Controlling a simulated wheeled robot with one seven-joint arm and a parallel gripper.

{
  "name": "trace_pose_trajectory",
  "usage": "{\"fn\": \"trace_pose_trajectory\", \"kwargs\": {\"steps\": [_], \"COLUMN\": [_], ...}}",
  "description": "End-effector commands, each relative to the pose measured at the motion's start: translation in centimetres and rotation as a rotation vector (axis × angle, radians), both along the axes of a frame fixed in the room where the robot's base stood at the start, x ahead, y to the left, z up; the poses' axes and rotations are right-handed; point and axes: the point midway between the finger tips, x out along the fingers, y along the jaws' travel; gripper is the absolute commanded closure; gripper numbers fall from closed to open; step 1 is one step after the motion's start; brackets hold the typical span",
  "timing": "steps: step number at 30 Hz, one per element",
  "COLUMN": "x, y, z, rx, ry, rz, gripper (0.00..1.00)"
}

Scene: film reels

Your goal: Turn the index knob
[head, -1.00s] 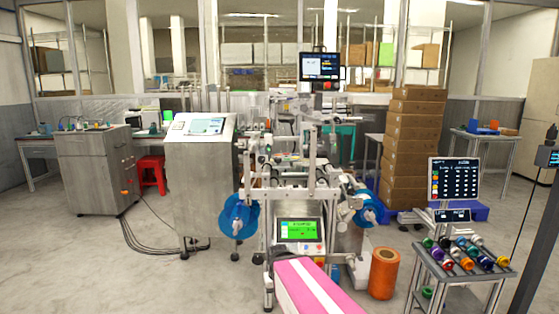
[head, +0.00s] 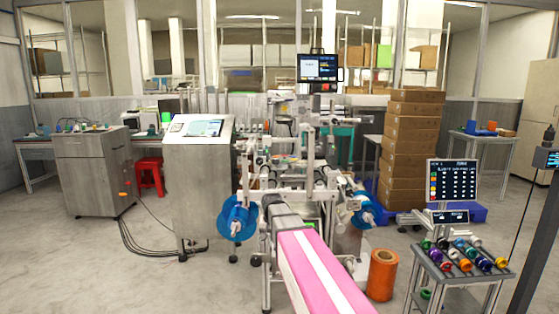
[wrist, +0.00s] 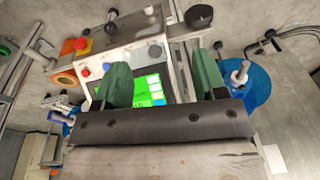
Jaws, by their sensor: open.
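The machine's control panel (wrist: 130,45) shows upside down in the wrist view, with a lit green screen (wrist: 148,92). Several controls sit on its face: a red button (wrist: 82,70), a blue button (wrist: 107,58), a grey round knob (wrist: 154,52) and small dark ones. I cannot tell which is the index knob. A larger black knob (wrist: 199,16) stands at the upper right. My gripper (wrist: 160,72) is open, its green fingers apart in front of the panel, with nothing seen between them.
Blue film reels (head: 238,219) and (head: 364,210) flank the machine (head: 305,170). An orange roll (head: 382,274) stands on the floor at right, near a cart (head: 460,275) of coloured spools. A grey console (head: 198,175) stands at left.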

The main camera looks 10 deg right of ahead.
Motion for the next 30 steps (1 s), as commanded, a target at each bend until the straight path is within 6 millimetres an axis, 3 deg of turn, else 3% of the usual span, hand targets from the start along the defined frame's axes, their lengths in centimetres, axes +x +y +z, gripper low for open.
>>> {"fn": "trace_pose_trajectory", "kwargs": {"steps": [1, 3, 8, 13, 19, 24, 30], "x": [3.0, 5.7, 11.6, 17.6, 24.4, 27.2, 28.1], "y": [-0.1, -0.2, -0.7, -1.8, -5.1, -8.7, -11.0], "z": [2.0, 4.5, 10.8, 18.4, 28.3, 33.7, 36.5], "rx": [0.005, 0.014, 0.038, 0.074, 0.120, 0.126, 0.109], "ry": [-0.020, -0.038, -0.076, -0.094, -0.043, 0.058, 0.128], "rz": [-0.031, -0.079, -0.199, -0.370, -0.704, -1.036, -1.252], "gripper": [0.35, 0.35, 0.35, 0.35, 0.35, 0.35, 0.35]}}
